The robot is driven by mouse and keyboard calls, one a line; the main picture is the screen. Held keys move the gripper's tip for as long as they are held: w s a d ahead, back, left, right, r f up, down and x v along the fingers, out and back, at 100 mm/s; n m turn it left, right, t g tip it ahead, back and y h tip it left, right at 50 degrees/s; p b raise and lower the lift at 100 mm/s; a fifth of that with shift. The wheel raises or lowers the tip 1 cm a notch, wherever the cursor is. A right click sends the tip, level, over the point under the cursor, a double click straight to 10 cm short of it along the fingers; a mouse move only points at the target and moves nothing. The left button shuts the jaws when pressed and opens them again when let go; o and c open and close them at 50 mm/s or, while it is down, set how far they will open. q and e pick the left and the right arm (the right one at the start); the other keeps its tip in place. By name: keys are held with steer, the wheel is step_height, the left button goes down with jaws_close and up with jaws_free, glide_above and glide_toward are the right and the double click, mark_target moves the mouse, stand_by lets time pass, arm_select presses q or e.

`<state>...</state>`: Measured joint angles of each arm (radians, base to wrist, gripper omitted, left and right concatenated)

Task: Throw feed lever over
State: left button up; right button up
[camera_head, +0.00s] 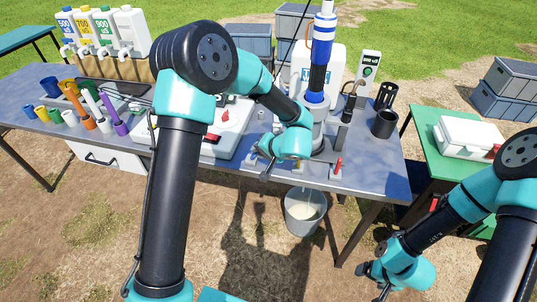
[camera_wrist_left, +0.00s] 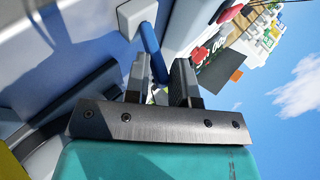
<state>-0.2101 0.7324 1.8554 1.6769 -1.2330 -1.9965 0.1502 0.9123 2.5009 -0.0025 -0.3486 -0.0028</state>
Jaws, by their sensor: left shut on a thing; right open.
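My left gripper (camera_head: 264,168) is low at the table's front edge, left of the white and blue pump column (camera_head: 318,75). In the left wrist view its fingers (camera_wrist_left: 160,88) are closed about a slim blue lever (camera_wrist_left: 150,48), which runs from a white block (camera_wrist_left: 137,16) down between them. In the head view my forearm and hand cover this lever. A small red-handled lever (camera_head: 338,164) stands at the table edge to the right. My right gripper (camera_head: 371,281) is open and empty, low over the ground at the right.
A bucket (camera_head: 306,212) hangs or stands below the table's front edge. A white tray unit (camera_head: 228,135) lies left of the column. Colored tubes (camera_head: 104,112) and jugs (camera_head: 130,30) are at the left. A green table (camera_head: 427,127) with a white case (camera_head: 468,138) stands at the right.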

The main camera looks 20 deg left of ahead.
mark_target(251, 156)
arm_select(q)
steer(key=shift+a, duration=0.1)
steer(key=shift+o, duration=0.8)
steer(key=shift+s+a+r+h, duration=0.1)
steer(key=shift+a+r+h, duration=0.15)
steer(key=shift+a+h, duration=0.4)
steer(key=shift+a+r+h, duration=0.25)
steer(key=shift+a+h, duration=0.2)
steer(key=shift+a, duration=0.35)
steer(key=o, duration=0.5)
steer(key=shift+a, duration=0.1)
steer(key=shift+r, duration=0.1)
steer(key=v, duration=1.7)
steer(key=shift+r, duration=0.15)
